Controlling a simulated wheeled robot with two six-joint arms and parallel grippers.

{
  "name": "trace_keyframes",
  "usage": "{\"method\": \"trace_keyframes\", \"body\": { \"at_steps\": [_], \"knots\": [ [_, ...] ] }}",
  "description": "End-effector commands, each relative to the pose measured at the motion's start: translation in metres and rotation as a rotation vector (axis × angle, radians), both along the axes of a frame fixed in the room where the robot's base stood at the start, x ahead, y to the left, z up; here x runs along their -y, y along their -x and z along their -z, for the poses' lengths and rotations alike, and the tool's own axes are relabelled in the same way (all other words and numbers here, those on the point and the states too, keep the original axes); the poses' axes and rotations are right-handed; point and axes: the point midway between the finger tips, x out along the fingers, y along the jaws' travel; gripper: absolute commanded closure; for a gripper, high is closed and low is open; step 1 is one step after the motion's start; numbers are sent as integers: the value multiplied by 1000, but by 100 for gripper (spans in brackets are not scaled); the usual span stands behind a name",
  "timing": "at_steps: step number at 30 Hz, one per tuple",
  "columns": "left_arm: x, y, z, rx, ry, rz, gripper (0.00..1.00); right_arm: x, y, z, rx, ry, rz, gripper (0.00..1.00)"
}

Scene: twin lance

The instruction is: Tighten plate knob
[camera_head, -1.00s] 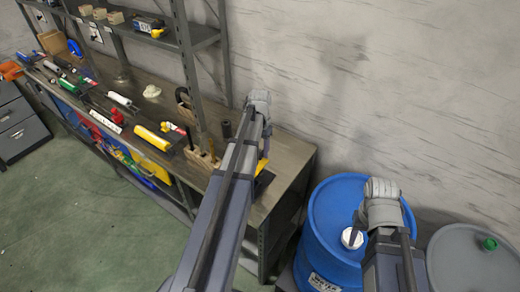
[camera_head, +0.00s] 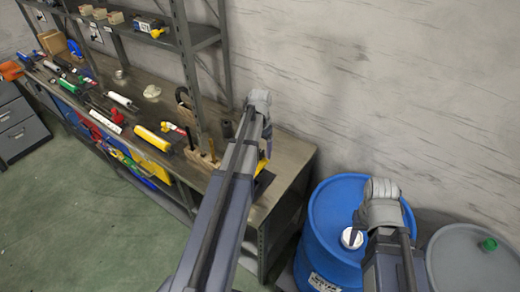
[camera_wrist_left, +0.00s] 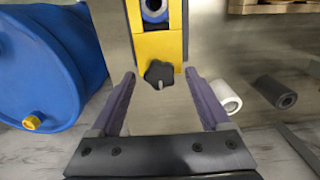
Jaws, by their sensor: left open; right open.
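The plate knob (camera_wrist_left: 159,73) is black and lobed, with a pale pin at its centre, on the lower end of a yellow plate (camera_wrist_left: 158,46) in the left wrist view. My left gripper (camera_wrist_left: 160,78) is open, with one finger on each side of the knob and a visible gap on both sides. In the head view my left arm mostly hides this spot; only a bit of yellow (camera_head: 263,166) shows beside it. My right gripper (camera_head: 381,190) is above a blue barrel, its fingertips not clear.
The blue barrel (camera_head: 325,225) and a grey drum (camera_head: 465,262) stand right of the bench (camera_head: 285,160). A white roll (camera_wrist_left: 226,97) and a dark roll (camera_wrist_left: 275,92) are right of my left gripper. Several tools lie along the bench's left part.

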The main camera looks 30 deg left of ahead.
Motion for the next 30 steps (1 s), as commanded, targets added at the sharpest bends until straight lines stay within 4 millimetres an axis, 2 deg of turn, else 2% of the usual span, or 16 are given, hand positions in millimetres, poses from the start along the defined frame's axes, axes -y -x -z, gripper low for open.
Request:
{"method": "trace_keyframes", "body": {
  "at_steps": [8, 21, 30],
  "knots": [
    [0, 0, -19, 0, 0, 0, 20, 0, 0, -19, 0, 0, 2, 50],
    [0, 0, -74, 0, 0, 0, 20, 0, 0, -74, 0, -3, 13, 50],
    [0, 0, -77, 0, 0, 0, 20, 0, 0, -77, 1, -2, 16, 50]
  ]
}}
